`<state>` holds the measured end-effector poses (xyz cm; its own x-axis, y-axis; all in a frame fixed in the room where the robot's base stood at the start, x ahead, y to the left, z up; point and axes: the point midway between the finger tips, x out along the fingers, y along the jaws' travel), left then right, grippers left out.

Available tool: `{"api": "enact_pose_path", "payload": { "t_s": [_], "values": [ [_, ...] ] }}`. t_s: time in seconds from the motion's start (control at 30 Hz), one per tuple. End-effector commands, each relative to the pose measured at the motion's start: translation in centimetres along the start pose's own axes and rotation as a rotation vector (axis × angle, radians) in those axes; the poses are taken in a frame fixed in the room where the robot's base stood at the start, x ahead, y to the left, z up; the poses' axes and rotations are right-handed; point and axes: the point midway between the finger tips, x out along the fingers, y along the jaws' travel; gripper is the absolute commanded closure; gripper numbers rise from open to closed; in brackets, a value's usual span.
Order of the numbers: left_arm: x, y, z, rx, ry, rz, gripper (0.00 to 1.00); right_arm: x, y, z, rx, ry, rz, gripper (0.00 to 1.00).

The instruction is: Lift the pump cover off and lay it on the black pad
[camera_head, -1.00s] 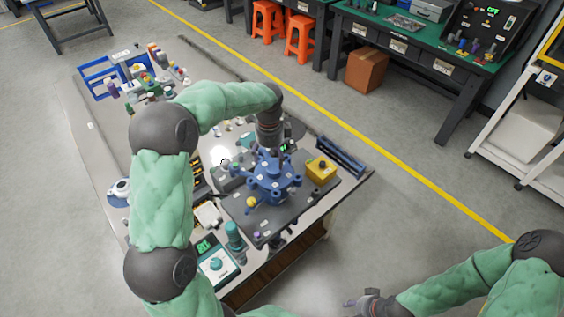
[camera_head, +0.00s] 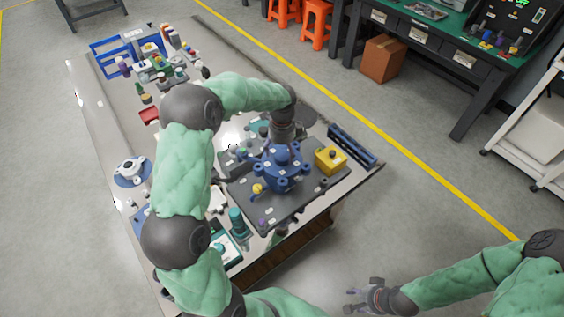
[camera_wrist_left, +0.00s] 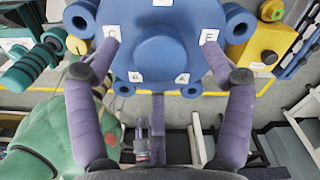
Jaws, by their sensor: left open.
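The blue pump cover (camera_head: 281,174), with several round lugs around its rim, sits on a dark base plate (camera_head: 262,208) at the near end of the bench. My left gripper (camera_head: 283,146) points down over it. In the left wrist view the cover (camera_wrist_left: 158,58) lies between the two spread purple fingers of my left gripper (camera_wrist_left: 160,48), labels C, F, B and A showing. I cannot tell whether the fingers touch it. My right gripper (camera_head: 358,298) is empty, fingers apart, off the bench's near right.
A yellow box (camera_head: 330,160) and a blue rack (camera_head: 352,146) stand right of the cover. Several small items crowd the far end.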

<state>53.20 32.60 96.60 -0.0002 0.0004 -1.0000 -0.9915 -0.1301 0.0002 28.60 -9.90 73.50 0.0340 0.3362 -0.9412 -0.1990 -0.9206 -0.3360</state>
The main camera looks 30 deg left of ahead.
Motion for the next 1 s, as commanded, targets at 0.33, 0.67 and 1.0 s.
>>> {"api": "enact_pose_path", "payload": {
  "t_s": [0.33,0.67,1.0],
  "values": [
    [2.5,-0.1,0.1,-0.001,0.0,-0.001,0.19,0.6,0.2,0.0,0.0,0.0,0.0,0.6],
    [2.5,-0.1,0.1,-0.001,0.0,-0.001,0.92,0.6,0.2,0.0,0.0,0.0,0.0,0.6],
    [2.1,-0.2,0.1,-0.001,0.0,-0.005,1.0,0.5,0.2,0.0,0.0,0.0,0.0,0.6]
  ]
}}
